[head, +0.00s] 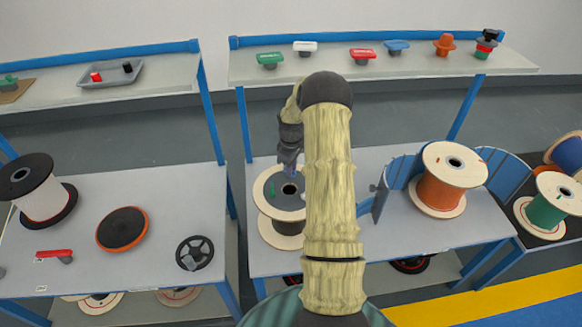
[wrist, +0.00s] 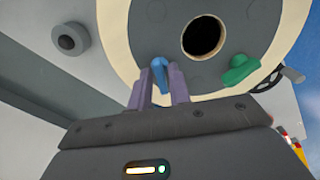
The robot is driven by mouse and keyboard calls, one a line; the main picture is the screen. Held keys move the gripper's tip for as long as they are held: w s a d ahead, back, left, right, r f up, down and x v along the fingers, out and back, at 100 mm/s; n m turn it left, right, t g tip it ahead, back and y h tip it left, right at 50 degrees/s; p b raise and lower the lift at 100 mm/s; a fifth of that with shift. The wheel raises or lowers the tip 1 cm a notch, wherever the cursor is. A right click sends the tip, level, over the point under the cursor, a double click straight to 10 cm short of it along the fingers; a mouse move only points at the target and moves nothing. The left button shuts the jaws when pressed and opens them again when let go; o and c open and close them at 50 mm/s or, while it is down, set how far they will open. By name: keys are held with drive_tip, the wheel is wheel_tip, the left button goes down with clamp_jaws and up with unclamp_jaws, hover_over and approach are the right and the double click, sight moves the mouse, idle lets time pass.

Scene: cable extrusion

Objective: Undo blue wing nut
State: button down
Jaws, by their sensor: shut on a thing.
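The blue wing nut (wrist: 159,76) is between the two fingers of my gripper (wrist: 160,88) in the wrist view. The fingers are shut on it, against the grey face of a cream-rimmed spool (wrist: 122,20). The wrist view does not show clearly whether the nut still touches that face. In the head view my gripper (head: 290,171) is over the same spool (head: 265,205), near its dark centre hole. The nut cannot be made out there. A green wing nut (wrist: 240,70) sits on the spool face on the other side of the hole.
My arm hides part of the middle table (head: 265,262). An orange-wound spool (head: 440,192) stands between blue panels to the right. A shelf (head: 400,66) with several coloured parts runs behind. In the wrist view a grey round part (wrist: 68,40) is at upper left.

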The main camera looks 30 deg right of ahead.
drive_tip(key=c, duration=1.5)
unclamp_jaws()
wheel_tip(320, 180, up, 18)
drive_tip(key=shift+f+b, duration=0.25)
drive_tip(key=shift+b, duration=0.6)
drive_tip(key=s+a+r+m+t+p, duration=0.1)
drive_tip(key=s+a, duration=0.2)
drive_tip(key=a, duration=0.5)
drive_tip(key=s+a+r+m, duration=0.1)
drive_tip(key=s+a, duration=0.3)
drive_tip(key=a, duration=0.4)
drive_tip(key=s+a+m, duration=0.1)
drive_tip(key=s+a, duration=0.2)
drive_tip(key=s, duration=0.2)
drive_tip(key=s+a+m+t+p, duration=0.1)
drive_tip(key=s+a, duration=0.3)
drive_tip(key=s, duration=0.1)
drive_tip(key=s+a+f+m, duration=0.1)
drive_tip(key=s+a+m, duration=0.1)
drive_tip(key=s, duration=0.3)
drive_tip(key=shift+a+t, duration=0.3)
drive_tip(key=shift+a, duration=0.35)
